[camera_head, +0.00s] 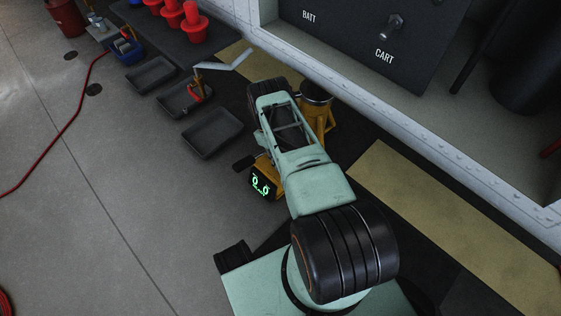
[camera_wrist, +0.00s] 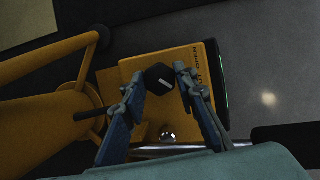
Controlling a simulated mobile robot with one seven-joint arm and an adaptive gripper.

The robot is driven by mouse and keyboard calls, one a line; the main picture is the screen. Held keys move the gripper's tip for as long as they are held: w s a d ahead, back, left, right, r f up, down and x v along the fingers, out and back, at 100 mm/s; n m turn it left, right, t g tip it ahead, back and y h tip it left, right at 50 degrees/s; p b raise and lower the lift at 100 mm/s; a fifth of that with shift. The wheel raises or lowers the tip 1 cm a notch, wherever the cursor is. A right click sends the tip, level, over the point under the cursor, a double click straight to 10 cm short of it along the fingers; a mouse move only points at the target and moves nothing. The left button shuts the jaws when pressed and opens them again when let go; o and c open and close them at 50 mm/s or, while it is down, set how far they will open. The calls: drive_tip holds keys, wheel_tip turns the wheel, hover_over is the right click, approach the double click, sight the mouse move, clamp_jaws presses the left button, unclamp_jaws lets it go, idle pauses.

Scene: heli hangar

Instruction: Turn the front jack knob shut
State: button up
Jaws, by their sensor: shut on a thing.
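The yellow jack (camera_head: 317,118) stands on the floor beside my arm in the head view, partly hidden by it. Its yellow box (camera_head: 264,180) shows green glowing marks on a dark face. In the wrist view, a black knob (camera_wrist: 159,79) with a pale mark sits on the yellow box (camera_wrist: 187,62). The word OPEN is printed near the box's right edge. My gripper (camera_wrist: 157,84) has its two blue-grey fingers on either side of the knob, shut on it. The fingertips are hidden behind my arm in the head view.
Black trays (camera_head: 212,132) lie on the floor at the upper left, with red cones (camera_head: 192,22) behind them. A red hose (camera_head: 72,120) crosses the open grey floor on the left. A white wall ledge (camera_head: 400,130) with a BATT and CART panel (camera_head: 375,40) borders the right.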

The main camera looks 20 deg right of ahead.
drive_tip(key=shift+m, duration=0.3)
idle(0.4)
drive_tip(key=o, duration=1.1)
drive_tip(key=shift+o, duration=0.2)
drive_tip(key=v, duration=1.2)
drive_tip(key=shift+d, duration=0.15)
